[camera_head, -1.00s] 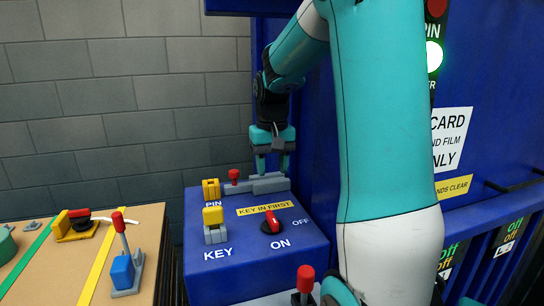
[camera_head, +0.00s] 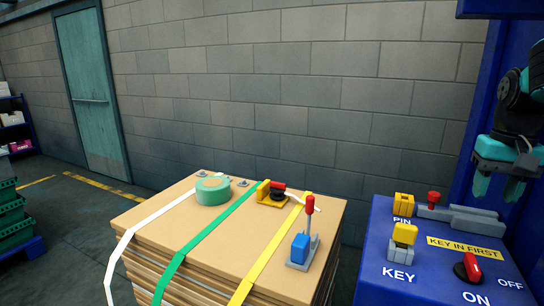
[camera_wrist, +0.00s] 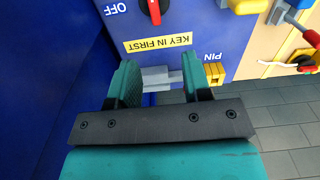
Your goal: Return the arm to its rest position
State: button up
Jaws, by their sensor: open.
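My gripper (camera_head: 494,182) is at the right edge of the head view, fingers pointing down, above the back right of the blue control box (camera_head: 385,270). In the wrist view my gripper (camera_wrist: 160,88) is open, with teal fingers apart. Between and beyond the fingers lies the grey bolt of the pin (camera_wrist: 160,77); the gap between the jaws looks empty. In the head view the pin's red knob (camera_head: 433,200) stands on its grey slide (camera_head: 455,214). Most of my arm is outside the head view.
The box carries a yellow key (camera_head: 404,235) and a red switch (camera_head: 468,268). A strapped cardboard stack (camera_head: 230,235) stands to its left with a tape roll (camera_head: 213,190), a red-and-yellow tool (camera_head: 272,191) and a red-handled lever (camera_head: 307,235). Blue machine walls stand close at the right.

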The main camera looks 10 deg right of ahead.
jog(key=s+a+f+n+t+y, duration=0.1)
jog(key=a+n, duration=0.5)
jog(key=a, duration=1.1)
jog(key=s+a+f+n+g+y, duration=0.1)
jog(key=s+a+f+n+y, duration=0.2)
jog(key=s+a+n, duration=0.4)
jog(key=s+a, duration=0.6)
jog(key=a, duration=0.3)
jog(key=shift+s+a+n, duration=0.15)
jog(key=shift+n, duration=0.25)
